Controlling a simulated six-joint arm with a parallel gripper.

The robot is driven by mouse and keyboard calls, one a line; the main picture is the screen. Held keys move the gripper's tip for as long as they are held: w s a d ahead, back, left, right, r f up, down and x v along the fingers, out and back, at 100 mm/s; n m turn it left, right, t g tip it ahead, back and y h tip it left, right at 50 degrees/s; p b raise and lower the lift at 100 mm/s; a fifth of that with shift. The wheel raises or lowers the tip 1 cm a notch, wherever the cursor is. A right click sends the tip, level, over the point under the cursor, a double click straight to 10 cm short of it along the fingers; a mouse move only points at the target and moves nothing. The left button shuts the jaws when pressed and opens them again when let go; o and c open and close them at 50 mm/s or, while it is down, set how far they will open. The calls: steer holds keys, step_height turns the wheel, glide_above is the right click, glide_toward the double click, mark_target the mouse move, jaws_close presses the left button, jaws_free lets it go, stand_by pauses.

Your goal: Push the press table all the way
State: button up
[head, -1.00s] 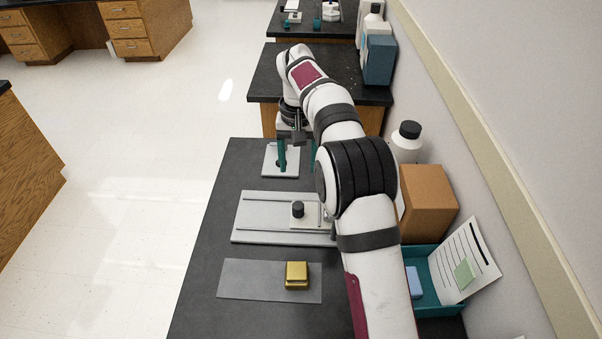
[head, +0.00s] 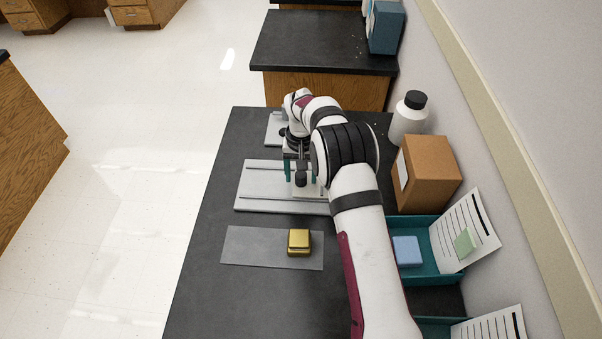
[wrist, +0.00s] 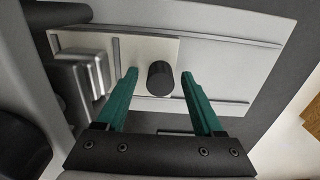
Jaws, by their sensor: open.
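The press table is a pale plate with an upright black knob. It sits on a grey railed base (head: 258,188) on the dark bench. In the wrist view the pale plate (wrist: 125,50) lies between the rails, with the knob (wrist: 160,78) near its right end. My gripper (wrist: 159,74) is open, its two teal fingers on either side of the knob, with gaps visible on both sides. Whether the fingertips reach down to knob height is hard to tell. In the head view my gripper (head: 302,172) is over the base and partly hides the plate.
A gold block (head: 299,241) sits on a grey mat (head: 250,246) nearer the camera. At right are a cardboard box (head: 428,172), a white bottle (head: 409,118) and a teal tray (head: 447,268). A metal block (wrist: 82,78) stands by the plate's left end.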

steer(key=shift+c, duration=0.3)
jaws_close()
steer(key=a, duration=1.1)
steer(key=shift+o, duration=0.3)
jaws_free()
step_height(320, 180, up, 12)
